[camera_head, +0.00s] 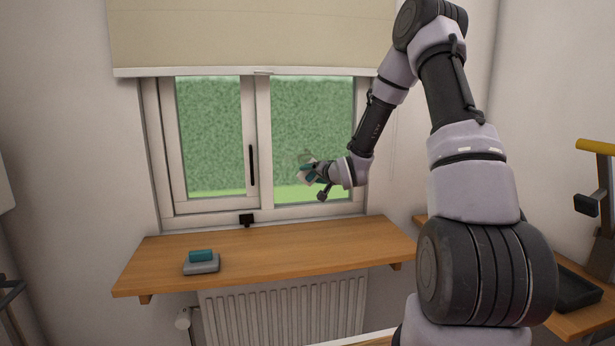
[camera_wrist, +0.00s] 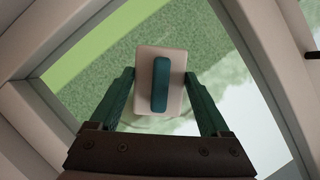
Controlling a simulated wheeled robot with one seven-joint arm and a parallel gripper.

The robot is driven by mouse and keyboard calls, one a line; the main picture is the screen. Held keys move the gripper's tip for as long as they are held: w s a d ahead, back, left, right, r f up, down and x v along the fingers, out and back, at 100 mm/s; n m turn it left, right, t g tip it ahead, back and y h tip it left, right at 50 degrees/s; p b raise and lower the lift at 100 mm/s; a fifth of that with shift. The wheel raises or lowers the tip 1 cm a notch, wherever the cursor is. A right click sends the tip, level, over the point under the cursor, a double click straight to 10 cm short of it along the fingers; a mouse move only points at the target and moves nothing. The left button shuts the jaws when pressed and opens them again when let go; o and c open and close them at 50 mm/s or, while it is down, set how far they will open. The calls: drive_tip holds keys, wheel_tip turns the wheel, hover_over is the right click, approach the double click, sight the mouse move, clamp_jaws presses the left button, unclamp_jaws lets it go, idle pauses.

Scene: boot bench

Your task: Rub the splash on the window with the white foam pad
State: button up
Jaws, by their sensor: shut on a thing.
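My gripper (camera_head: 309,173) is at the right pane of the window (camera_head: 315,115). Its green fingers (camera_wrist: 159,76) are shut on the white foam pad (camera_wrist: 147,62), which has a teal grip bar along its back. The pad also shows small and pale in the head view (camera_head: 303,178), partly hidden by my gripper. It is at the glass; I cannot tell if it touches. A faint brownish splash (camera_head: 306,155) shows on the pane just above my gripper. In the wrist view a dull patch edge (camera_wrist: 150,124) shows beside the pad, the rest covered.
A grey pad with a teal grip (camera_head: 202,267) lies on the wooden sill (camera_head: 290,255), left of centre. A blind (camera_head: 240,35) hangs above. A radiator (camera_head: 285,310) is below. The sill's right half is clear.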

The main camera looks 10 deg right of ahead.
sight(293, 163)
drive_tip(key=shift+d, duration=4.8)
drive_tip(key=shift+a+r, duration=0.35)
drive_tip(key=shift+a, duration=0.3)
drive_tip(key=shift+a+r, duration=0.35)
drive_tip(key=shift+a, duration=0.25)
drive_tip(key=shift+a+r, duration=0.35)
drive_tip(key=shift+a, duration=0.3)
drive_tip(key=shift+w+a+r, duration=0.1)
drive_tip(key=shift+a, duration=2.6)
drive_tip(key=shift+w+a, duration=0.1)
drive_tip(key=shift+a, duration=2.55)
drive_tip(key=shift+r, duration=1)
drive_tip(key=shift+s+d, duration=0.15)
drive_tip(key=shift+d, duration=1.75)
drive_tip(key=d, duration=1)
drive_tip(key=shift+d, duration=0.4)
